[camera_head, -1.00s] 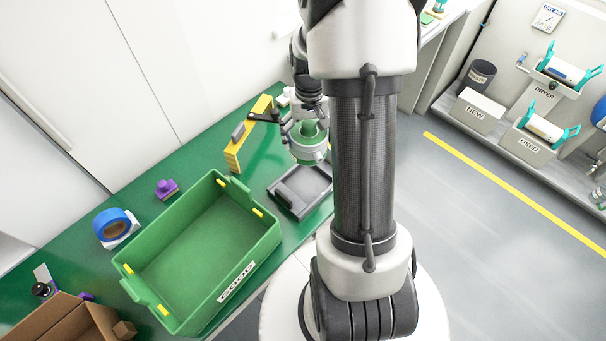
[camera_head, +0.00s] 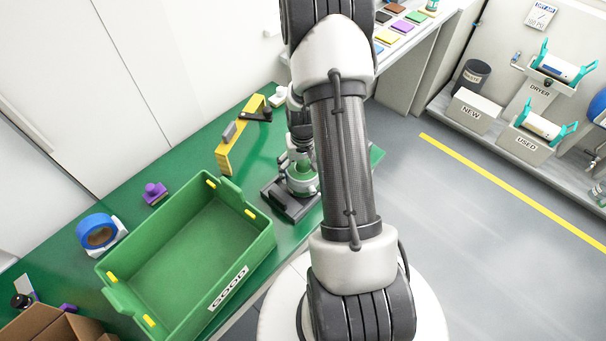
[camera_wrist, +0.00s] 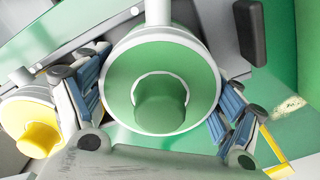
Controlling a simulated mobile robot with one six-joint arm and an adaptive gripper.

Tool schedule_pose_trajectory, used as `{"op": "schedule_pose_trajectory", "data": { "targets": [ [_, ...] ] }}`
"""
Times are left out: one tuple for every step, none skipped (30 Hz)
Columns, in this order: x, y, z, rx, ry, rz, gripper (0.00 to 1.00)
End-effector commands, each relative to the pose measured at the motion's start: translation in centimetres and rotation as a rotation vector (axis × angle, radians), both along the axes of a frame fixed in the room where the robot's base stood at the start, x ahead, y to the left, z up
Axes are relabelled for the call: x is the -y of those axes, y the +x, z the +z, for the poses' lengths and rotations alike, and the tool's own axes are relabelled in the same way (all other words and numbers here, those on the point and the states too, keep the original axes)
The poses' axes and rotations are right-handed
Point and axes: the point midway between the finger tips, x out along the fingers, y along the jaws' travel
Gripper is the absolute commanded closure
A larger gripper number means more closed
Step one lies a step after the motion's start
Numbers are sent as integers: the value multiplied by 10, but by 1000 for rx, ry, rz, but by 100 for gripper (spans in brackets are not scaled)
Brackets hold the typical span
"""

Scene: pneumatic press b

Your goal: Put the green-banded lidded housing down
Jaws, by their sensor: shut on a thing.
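The green-banded lidded housing (camera_wrist: 160,62) fills the middle of the wrist view, a white round body with a green top and raised green knob. My gripper (camera_wrist: 163,118) is shut on it, with blue-padded fingers on its left and right sides. In the head view the housing (camera_head: 302,180) is upright over the dark grey tray (camera_head: 283,205) on the green bench, just left of my arm. My arm hides part of it. I cannot tell whether its base touches the tray.
The green GOOD crate (camera_head: 262,243) stands close left of the tray. A yellow stand (camera_head: 224,155) is behind it. A purple part (camera_head: 154,192) and a blue tape roll (camera_head: 97,231) lie farther left. A yellow-and-white round part (camera_wrist: 35,125) shows at left in the wrist view.

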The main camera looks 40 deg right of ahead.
Motion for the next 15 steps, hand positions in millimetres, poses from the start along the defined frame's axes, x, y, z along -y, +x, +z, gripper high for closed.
{"op": "schedule_pose_trajectory", "data": {
  "targets": [
    [0,0,-9,-1,1,0,62],
    [0,0,-12,0,0,0,62],
    [0,0,-13,1,-1,0,62],
    [1,1,-13,2,-1,0,62],
    [1,1,-13,3,-2,0,62],
    [1,1,-12,3,-2,0,62],
    [1,1,-12,3,-2,0,62],
    [1,1,-12,3,-2,0,62],
    [1,1,-12,3,-2,0,62],
    [1,1,-12,3,-2,0,62],
    [1,1,-12,3,-2,0,62],
    [1,1,-13,3,-2,0,62],
    [1,1,-15,3,-2,0,62],
    [1,1,-16,3,-2,0,62],
    [0,0,-16,1,-1,0,14]
  ]
}}
